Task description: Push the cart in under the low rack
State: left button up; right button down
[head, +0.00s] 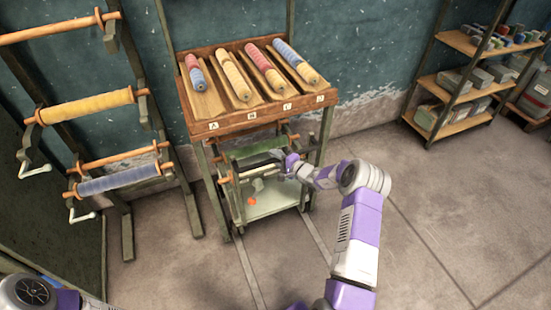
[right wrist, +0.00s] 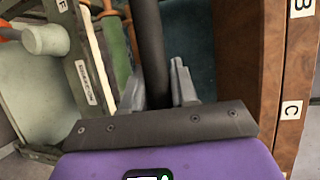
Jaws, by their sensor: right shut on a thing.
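The low rack (head: 262,117) is a wooden slanted top with several coloured rolls, on grey-green legs against the wall. The cart (head: 273,203), with a pale green lower shelf, stands between the rack's legs, at least partly under the top. How deep it sits is hard to tell. My right gripper (head: 292,165) is shut on the cart's dark handle bar, just below the rack's front edge. In the right wrist view the bar (right wrist: 152,45) runs between my fingers (right wrist: 160,85), with the rack's wooden edge (right wrist: 270,70) close at right. My left gripper is out of view.
Two pale floor strips (head: 246,272) run out from the rack. A tall frame with wound rollers (head: 88,107) stands at left, near the rack. Shelves with boxes (head: 455,85) stand at back right. The floor at right (head: 440,200) is clear.

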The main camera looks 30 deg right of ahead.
jog(key=c, duration=1.3)
grip_release()
jog(key=shift+w+d+r, duration=0.1)
jog(key=shift+w+r, duration=0.05)
jog(key=shift+r, duration=0.15)
jog(key=o, duration=0.3)
jog(key=shift+w+f, duration=0.15)
jog(key=shift+f, duration=0.05)
jog(key=shift+o, duration=0.2)
jog(key=p+v, duration=0.2)
jog(key=v, duration=0.5)
jog(key=shift+s, duration=0.35)
